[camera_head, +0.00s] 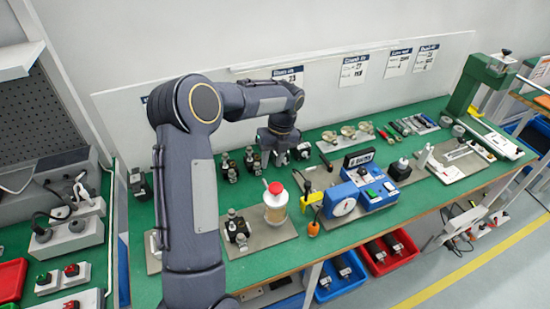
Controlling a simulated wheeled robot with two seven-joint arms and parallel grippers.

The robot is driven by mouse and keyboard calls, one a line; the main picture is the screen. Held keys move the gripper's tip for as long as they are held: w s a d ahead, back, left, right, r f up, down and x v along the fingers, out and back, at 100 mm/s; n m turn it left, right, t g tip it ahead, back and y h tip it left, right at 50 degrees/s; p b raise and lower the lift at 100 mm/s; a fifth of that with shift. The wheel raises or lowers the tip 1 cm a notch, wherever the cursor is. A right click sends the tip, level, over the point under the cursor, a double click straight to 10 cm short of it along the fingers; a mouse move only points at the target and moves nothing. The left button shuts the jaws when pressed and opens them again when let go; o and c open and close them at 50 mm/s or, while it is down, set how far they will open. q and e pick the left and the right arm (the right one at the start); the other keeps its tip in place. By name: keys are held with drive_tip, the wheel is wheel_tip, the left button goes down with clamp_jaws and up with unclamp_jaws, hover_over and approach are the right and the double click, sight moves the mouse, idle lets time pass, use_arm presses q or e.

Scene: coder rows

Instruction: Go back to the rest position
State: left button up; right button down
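My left arm rises from the bottom, bends at its elbow and reaches right over the green bench (400,205). My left gripper (282,157) points down at the back part of the bench, beside a group of small dark metal fittings. It is small and dark here, and I cannot tell whether its fingers are open or shut, or whether they touch a fitting. My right gripper is not in view.
A red-capped jar (275,208) stands in front of the gripper. A blue gauge unit (362,194) is to the right. A white board (300,80) rises behind the bench. Red bins (388,252) and blue bins (341,276) hang below the front edge.

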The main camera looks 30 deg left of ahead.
use_arm(q)
drive_tip(key=s+d+r+n+t+h, duration=0.1)
drive_tip(key=s+d+r+n+t, duration=0.15)
drive_tip(key=s+r+n, duration=0.4)
drive_tip(key=s+d+r+n+t+h, duration=0.1)
drive_tip(key=s+d+r+n, duration=0.35)
drive_tip(key=s+n, duration=0.2)
drive_tip(key=s+d+n+t+h, duration=0.3)
drive_tip(key=s+d+n, duration=0.5)
drive_tip(key=s+n, duration=0.6)
drive_tip(key=shift+s+d+f+t, duration=0.2)
drive_tip(key=shift+f+t, duration=0.25)
